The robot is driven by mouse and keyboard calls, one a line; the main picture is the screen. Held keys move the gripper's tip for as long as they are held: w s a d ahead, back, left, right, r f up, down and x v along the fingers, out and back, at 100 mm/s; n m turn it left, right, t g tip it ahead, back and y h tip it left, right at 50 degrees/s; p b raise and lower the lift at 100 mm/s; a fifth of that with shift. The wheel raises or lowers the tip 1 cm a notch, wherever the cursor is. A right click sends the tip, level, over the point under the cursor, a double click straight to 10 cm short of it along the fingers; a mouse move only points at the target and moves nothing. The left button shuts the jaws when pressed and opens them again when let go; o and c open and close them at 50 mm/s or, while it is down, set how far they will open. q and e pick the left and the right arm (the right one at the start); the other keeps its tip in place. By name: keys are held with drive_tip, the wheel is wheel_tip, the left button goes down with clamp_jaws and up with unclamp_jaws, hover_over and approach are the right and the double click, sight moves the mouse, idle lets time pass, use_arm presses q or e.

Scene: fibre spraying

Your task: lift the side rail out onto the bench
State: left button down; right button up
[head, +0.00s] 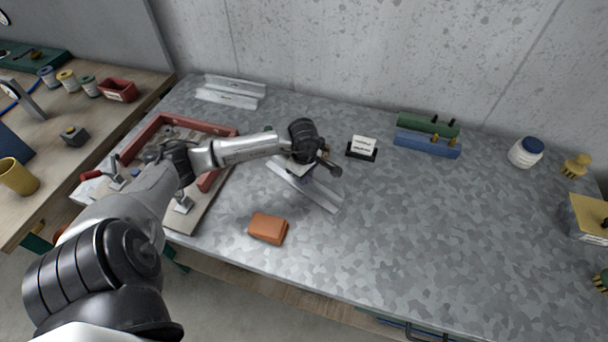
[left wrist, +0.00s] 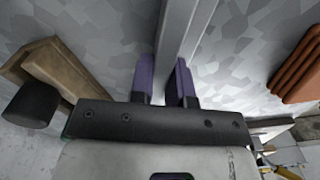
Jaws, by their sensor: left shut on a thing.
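The side rail (head: 318,194) is a long, straight, pale grey metal strip. It lies slantwise over the middle-left of the bench (head: 400,230), right of the red mould frame (head: 200,125). My left gripper (head: 302,174) is shut on it. In the left wrist view the rail (left wrist: 189,25) runs away between the two purple fingers of my left gripper (left wrist: 166,80). I cannot tell whether the rail touches the bench top. The gripper hides part of it in the head view. My right gripper is not in view.
Two similar pale rails (head: 230,91) lie at the back left. An orange block (head: 268,228) sits close in front of the held rail. A small sign (head: 362,147) and a green and blue rack (head: 427,142) stand behind. The bench's right-centre is clear.

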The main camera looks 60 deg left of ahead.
use_arm(q)
drive_tip(key=shift+f, duration=0.1)
drive_tip(key=c, duration=1)
unclamp_jaws()
